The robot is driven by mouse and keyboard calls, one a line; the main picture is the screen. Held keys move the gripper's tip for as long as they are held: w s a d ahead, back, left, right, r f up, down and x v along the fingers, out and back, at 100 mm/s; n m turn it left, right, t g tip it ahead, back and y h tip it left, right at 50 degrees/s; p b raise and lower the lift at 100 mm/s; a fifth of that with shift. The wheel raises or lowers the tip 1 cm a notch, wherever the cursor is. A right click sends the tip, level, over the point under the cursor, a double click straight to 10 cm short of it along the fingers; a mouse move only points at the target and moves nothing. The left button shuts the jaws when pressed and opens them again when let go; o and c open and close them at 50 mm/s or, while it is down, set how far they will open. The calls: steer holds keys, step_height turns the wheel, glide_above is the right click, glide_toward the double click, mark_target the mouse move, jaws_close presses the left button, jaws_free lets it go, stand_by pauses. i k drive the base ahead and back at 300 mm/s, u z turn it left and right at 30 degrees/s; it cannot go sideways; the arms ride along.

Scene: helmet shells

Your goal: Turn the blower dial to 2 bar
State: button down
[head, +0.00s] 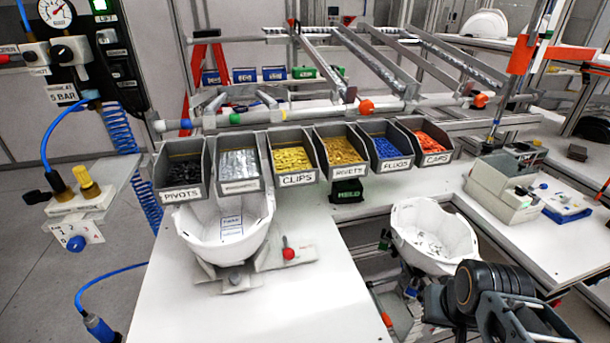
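A small white plate at the left in the head view carries a blue dial (76,243) with printed figures beside it, among them 1 and 0. I take this for the blower dial, though its pointer is too small to read. A brass and yellow fitting (87,184) and a blue hose sit on the bracket above it. A round pressure gauge (55,12) is at the top left. Dark links of my arm show at the lower right, far from the dial.
A second shell (433,235) is near my arm. Labelled bins (297,180) line the back. Blue hoses hang around the dial bracket. Open floor lies at the left.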

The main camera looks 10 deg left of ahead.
mark_target(78, 244)
steer(key=u, duration=2.3)
steer(key=k, duration=0.5)
steer(key=u, duration=0.8)
steer(key=i, duration=1)
steer(key=z, duration=0.6)
